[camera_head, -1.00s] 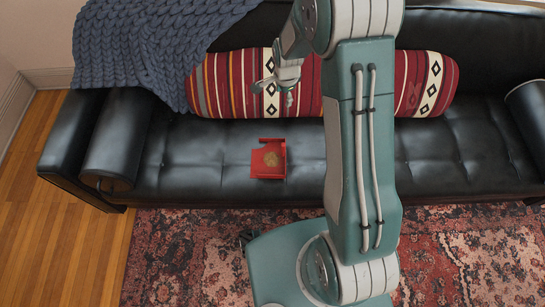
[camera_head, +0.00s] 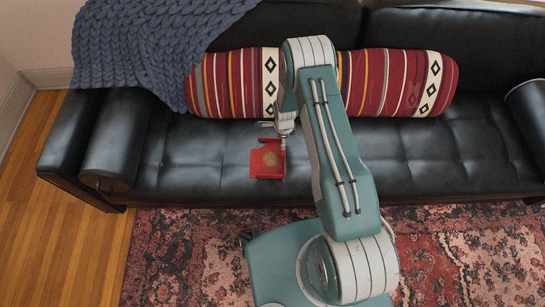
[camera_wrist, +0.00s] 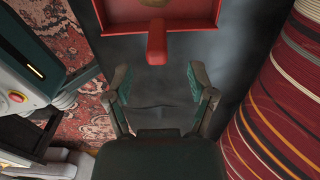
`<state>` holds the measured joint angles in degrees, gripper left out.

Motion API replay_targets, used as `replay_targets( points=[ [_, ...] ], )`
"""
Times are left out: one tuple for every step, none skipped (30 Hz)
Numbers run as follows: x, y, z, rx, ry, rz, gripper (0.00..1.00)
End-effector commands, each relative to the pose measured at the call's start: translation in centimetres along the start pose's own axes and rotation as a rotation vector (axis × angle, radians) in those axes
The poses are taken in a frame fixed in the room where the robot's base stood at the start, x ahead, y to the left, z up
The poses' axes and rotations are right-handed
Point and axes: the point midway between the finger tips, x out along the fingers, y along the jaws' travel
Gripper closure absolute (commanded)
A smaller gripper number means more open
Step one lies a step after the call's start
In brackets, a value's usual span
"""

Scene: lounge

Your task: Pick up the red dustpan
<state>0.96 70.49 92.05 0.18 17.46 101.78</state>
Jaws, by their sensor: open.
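The red dustpan (camera_head: 267,161) lies on the black sofa seat, left of the middle in the head view. In the wrist view the dustpan (camera_wrist: 190,19) is at the top, with its short red handle (camera_wrist: 157,43) pointing down toward my gripper. My gripper (camera_wrist: 158,78) is open, its two fingers spread to either side below the handle, with nothing between them. In the head view my gripper (camera_head: 283,139) is at the dustpan's upper right edge and hides part of it. I cannot tell the exact height gap.
The black leather sofa (camera_head: 430,165) has a striped red bolster (camera_head: 400,82) along its back. A grey-blue knitted blanket (camera_head: 140,45) hangs over the left back. A patterned rug (camera_head: 175,250) lies in front. The seat to the right is clear.

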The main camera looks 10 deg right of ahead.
Motion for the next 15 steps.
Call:
replay_targets(
  points=[
    [0.8, 0.0, 0.0, 0.000, 0.000, 0.001, 0.29],
    [1.1, 0.0, 0.0, 0.000, 0.000, 0.001, 0.29],
    [1.4, 0.0, 0.0, 0.000, 0.001, 0.001, 0.29],
    [1.6, 0.0, 0.1, -0.001, 0.001, 0.000, 0.29],
    [1.8, 0.0, 0.1, -0.001, 0.001, -0.001, 0.29],
    [2.0, 0.0, 0.1, -0.001, 0.001, 0.000, 0.29],
    [2.2, 0.1, 0.1, -0.001, 0.001, 0.000, 0.29],
    [2.6, 0.1, 0.2, -0.001, 0.001, 0.001, 0.29],
    [3.1, 0.2, 0.2, -0.002, 0.001, 0.001, 0.29],
    [3.6, 0.2, 0.3, -0.002, 0.001, 0.001, 0.29],
    [4.1, 0.3, 0.4, -0.002, 0.001, 0.001, 0.29],
    [4.7, 0.3, 0.5, -0.001, 0.001, 0.001, 0.29],
    [5.2, 0.4, 0.6, -0.001, 0.001, 0.001, 0.29],
    [5.6, 0.3, 0.5, -0.001, 0.001, 0.000, 0.29],
    [6.1, 0.3, 0.5, 0.000, 0.001, 0.000, 0.29]
  ],
)
